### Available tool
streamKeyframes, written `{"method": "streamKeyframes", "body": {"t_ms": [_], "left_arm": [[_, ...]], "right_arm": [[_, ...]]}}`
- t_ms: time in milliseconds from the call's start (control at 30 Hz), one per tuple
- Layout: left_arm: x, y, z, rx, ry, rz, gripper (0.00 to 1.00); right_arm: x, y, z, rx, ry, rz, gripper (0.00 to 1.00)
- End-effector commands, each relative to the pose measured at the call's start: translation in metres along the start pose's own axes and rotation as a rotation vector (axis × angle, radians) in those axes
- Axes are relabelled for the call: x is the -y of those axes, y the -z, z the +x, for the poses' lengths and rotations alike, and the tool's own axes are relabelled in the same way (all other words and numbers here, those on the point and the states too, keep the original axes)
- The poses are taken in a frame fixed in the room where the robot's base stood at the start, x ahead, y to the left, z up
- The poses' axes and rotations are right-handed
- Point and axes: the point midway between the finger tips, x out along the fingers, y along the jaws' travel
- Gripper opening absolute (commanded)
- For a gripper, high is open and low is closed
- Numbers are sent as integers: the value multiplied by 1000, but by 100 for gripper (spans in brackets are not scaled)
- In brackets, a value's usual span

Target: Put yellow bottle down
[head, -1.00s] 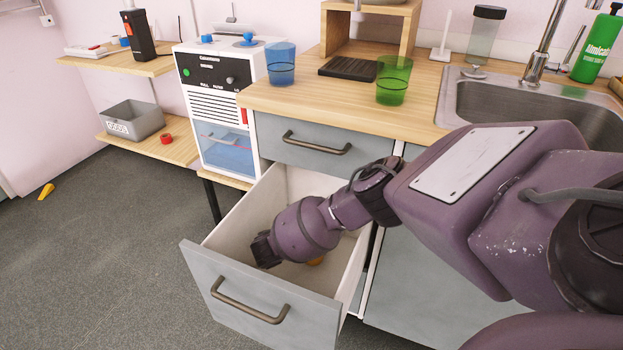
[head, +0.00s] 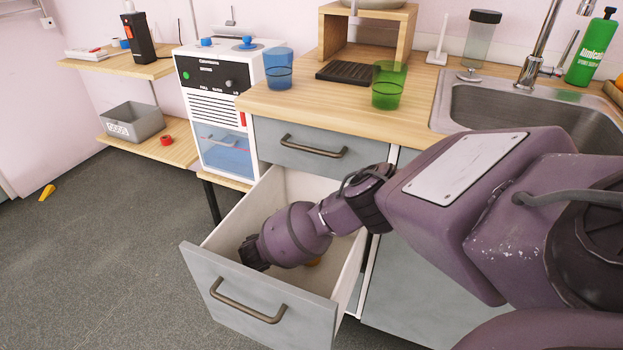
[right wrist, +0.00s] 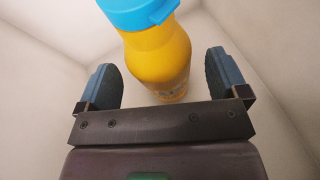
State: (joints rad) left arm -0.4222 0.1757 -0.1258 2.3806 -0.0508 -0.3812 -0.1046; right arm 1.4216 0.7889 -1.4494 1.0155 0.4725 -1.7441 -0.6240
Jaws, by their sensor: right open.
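The yellow bottle (right wrist: 160,60) with a blue cap is in the right wrist view, between and just beyond the fingers of my right gripper (right wrist: 163,80). The fingers are spread, with a gap on each side of the bottle. The bottle is inside the open drawer (head: 262,295), whose pale walls show around it. My left gripper is not in view.
A wooden counter (head: 300,101) above the drawer holds a blue cup (head: 278,70), a green cup (head: 389,86) and a sink (head: 470,105). A white machine (head: 215,110) stands left of the drawer. The floor (head: 110,260) at left is mostly clear.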

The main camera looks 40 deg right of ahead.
Motion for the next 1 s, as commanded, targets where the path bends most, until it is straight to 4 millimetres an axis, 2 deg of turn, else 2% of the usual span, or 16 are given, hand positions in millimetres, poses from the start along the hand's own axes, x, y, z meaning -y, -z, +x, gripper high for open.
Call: {"method": "streamKeyframes", "body": {"t_ms": [33, 100, 300, 733, 1000], "left_arm": [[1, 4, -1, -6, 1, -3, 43], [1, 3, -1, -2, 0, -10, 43], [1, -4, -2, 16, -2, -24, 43], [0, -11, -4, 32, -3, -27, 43], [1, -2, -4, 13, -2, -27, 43]], "right_arm": [[-3, -5, -11, -2, -4, 7, 92], [-2, -5, -22, -1, -3, 6, 92], [-1, -3, -40, 0, -1, 2, 92], [0, 0, -44, 0, 0, 0, 92], [-1, -3, -45, -6, -1, 5, 92]]}}
